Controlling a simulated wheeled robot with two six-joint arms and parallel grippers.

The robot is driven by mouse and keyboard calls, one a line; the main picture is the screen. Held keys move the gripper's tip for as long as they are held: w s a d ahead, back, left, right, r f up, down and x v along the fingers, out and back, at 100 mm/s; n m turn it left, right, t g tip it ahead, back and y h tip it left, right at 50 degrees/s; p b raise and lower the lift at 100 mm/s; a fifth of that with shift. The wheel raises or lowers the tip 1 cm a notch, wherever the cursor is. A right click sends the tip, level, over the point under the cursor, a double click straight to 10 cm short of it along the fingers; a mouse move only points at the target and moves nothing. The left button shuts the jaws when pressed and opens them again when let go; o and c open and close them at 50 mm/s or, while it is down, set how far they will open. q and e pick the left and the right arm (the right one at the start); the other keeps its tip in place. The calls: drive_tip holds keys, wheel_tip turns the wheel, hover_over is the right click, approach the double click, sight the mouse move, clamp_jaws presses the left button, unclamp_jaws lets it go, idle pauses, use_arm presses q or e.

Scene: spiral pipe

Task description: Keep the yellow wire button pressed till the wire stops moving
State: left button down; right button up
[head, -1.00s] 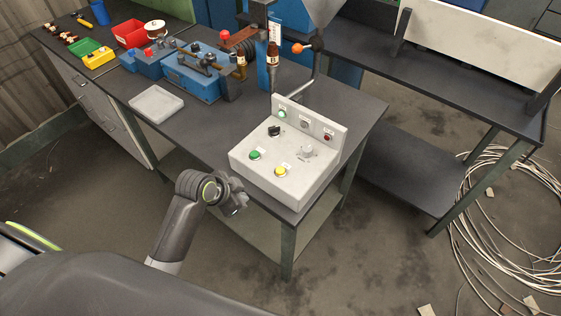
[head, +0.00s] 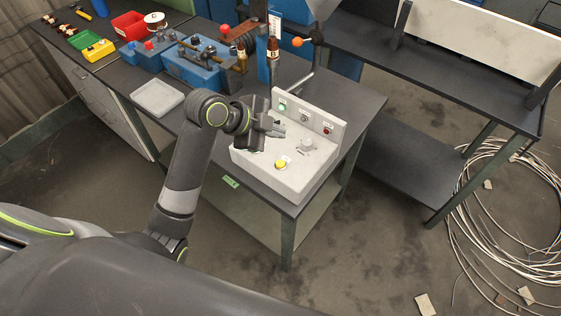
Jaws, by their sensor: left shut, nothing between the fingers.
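The grey control box (head: 306,181) stands on the near right part of the dark bench. The yellow button (head: 281,164) is on its sloping top, near the front edge, and shows uncovered. My left gripper (head: 268,140) is shut and empty. It hangs over the left side of the box, up and to the left of the yellow button and apart from it. A grey knob (head: 306,145) sits right of the gripper. My right gripper is not in view.
A blue machine (head: 193,68) stands behind my left arm on the bench (head: 134,80). A white tray (head: 158,98) and red, green and yellow bins lie to the left. A wire coil (head: 490,215) lies on the floor at right.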

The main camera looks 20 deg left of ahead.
use_arm(q)
drive_tip(key=b, duration=0.7)
hover_over(276, 164)
drive_tip(key=f, duration=0.7)
drive_tip(key=shift+s+d+f, duration=0.1)
drive_tip(key=shift+s+f, duration=0.1)
drive_tip(key=shift+f, duration=0.05)
drive_tip(key=shift+f+b, duration=0.45)
drive_tip(key=shift+f, duration=0.25)
idle(0.6)
drive_tip(key=shift+f, duration=0.4)
